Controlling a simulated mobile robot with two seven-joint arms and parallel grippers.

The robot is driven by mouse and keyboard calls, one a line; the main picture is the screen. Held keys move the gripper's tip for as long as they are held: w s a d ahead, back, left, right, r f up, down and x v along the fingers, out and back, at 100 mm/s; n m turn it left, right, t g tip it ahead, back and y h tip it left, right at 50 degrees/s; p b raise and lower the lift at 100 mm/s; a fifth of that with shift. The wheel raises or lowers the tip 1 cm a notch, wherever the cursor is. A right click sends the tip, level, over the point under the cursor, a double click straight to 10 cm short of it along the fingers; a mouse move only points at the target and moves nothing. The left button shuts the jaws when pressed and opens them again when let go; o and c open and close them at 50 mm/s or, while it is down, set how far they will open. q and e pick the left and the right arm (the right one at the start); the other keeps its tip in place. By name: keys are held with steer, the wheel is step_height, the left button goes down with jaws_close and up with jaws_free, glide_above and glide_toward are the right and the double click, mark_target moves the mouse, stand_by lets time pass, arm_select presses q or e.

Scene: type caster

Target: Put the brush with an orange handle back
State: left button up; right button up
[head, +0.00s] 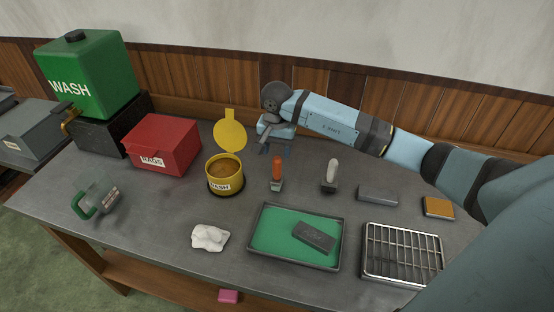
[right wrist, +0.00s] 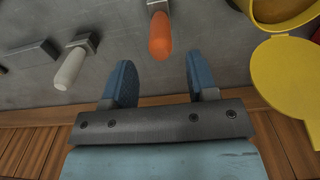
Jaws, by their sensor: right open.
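The brush with an orange handle (head: 277,166) stands upright, handle up, on the grey table behind the green-lined tray. Its lower end is pale and greenish; I cannot make out its bristles. In the right wrist view the orange handle (right wrist: 159,38) points toward the gap between the fingers. My right gripper (head: 275,148) is just behind and above the brush at the back of the table. In the wrist view the right gripper (right wrist: 162,78) is open and empty, with the handle just beyond its fingertips. My left gripper is not in view.
A white-handled tool (head: 332,170) stands to the right. A yellow pot (head: 225,172) with raised lid stands left, beside a red box (head: 163,146). A green-lined tray (head: 252,256), wire rack (head: 402,252), white cloth (head: 209,237) and glass mug (head: 95,199) are nearer the front.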

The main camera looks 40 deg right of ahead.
step_height(320, 180, up, 8)
steer(key=shift+f+b, duration=0.25)
steer(key=shift+b, duration=0.2)
